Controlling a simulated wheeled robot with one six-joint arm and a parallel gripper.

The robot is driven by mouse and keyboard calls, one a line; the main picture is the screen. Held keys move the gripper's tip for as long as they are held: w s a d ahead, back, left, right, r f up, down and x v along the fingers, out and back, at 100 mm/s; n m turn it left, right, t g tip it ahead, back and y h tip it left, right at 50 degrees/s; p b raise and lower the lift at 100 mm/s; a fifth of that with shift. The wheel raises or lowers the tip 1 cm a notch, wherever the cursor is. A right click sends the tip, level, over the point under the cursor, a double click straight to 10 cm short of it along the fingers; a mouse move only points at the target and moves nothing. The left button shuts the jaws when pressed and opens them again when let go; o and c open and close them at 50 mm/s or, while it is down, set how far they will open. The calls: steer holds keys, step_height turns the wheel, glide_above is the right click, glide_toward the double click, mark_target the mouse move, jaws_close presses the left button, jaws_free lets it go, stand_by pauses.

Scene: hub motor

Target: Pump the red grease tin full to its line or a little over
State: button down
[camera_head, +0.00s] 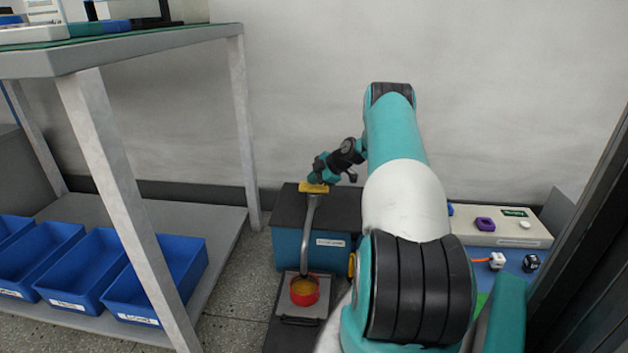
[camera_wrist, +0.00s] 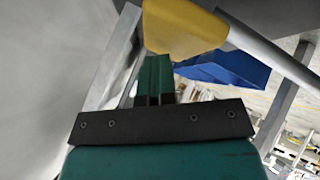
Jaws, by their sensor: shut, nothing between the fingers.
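The red grease tin (camera_head: 304,299) stands on a grey plate low in the centre of the head view. Yellow-orange grease (camera_head: 304,286) shows inside it, below the rim; no fill line can be made out. A grey curved pipe (camera_head: 309,235) comes down to the tin. A yellow bar (camera_head: 314,187) sits at the pipe's top; it shows large in the wrist view (camera_wrist: 185,25). My gripper (camera_head: 318,180) is shut and empty at the yellow bar. In the wrist view its closed teal fingers (camera_wrist: 155,62) end right by the bar; whether they touch it I cannot tell.
A blue box (camera_head: 295,248) with a dark top stands behind the tin. Blue bins (camera_head: 165,285) sit on the shelf at left, under a bench (camera_head: 150,42). At right, a beige panel (camera_head: 500,238) and small cubes lie on a blue surface. A dark upright edges the far right.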

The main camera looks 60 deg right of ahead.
steer(key=shift+r+p, duration=1.2)
steer(key=shift+r, duration=0.7)
step_height(320, 180, up, 5)
steer(key=p, duration=0.3)
